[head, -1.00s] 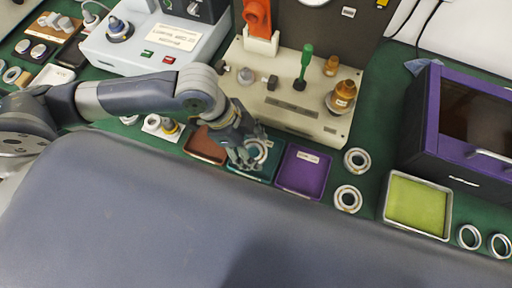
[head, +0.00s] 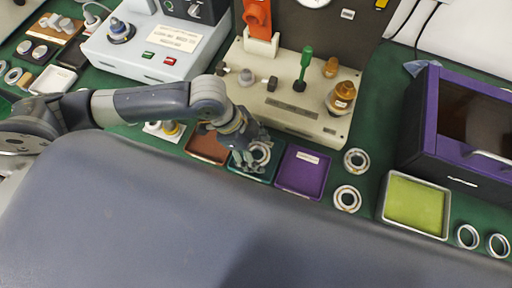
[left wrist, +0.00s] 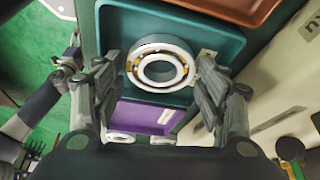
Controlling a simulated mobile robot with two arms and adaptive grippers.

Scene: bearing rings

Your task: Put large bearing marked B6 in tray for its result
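A large white-and-metal bearing (head: 261,153) lies in the teal tray (head: 270,176), between the brown and purple trays. In the left wrist view the bearing (left wrist: 160,66) lies flat inside the teal tray (left wrist: 228,45); no B6 mark is legible on it. My left gripper (head: 243,158) is over this tray. In the wrist view its two fingers (left wrist: 157,75) stand apart on either side of the bearing, with a visible gap on each side. The purple tray (head: 303,172) and brown tray (head: 207,146) look empty. My right gripper is not in view.
Two bearings (head: 357,161) (head: 347,198) lie right of the purple tray. A metal tray with a yellow-green floor (head: 416,206) and two thin rings (head: 468,236) lie farther right. A beige test fixture (head: 290,105) stands behind the trays, and a purple-edged black box (head: 462,130) at right.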

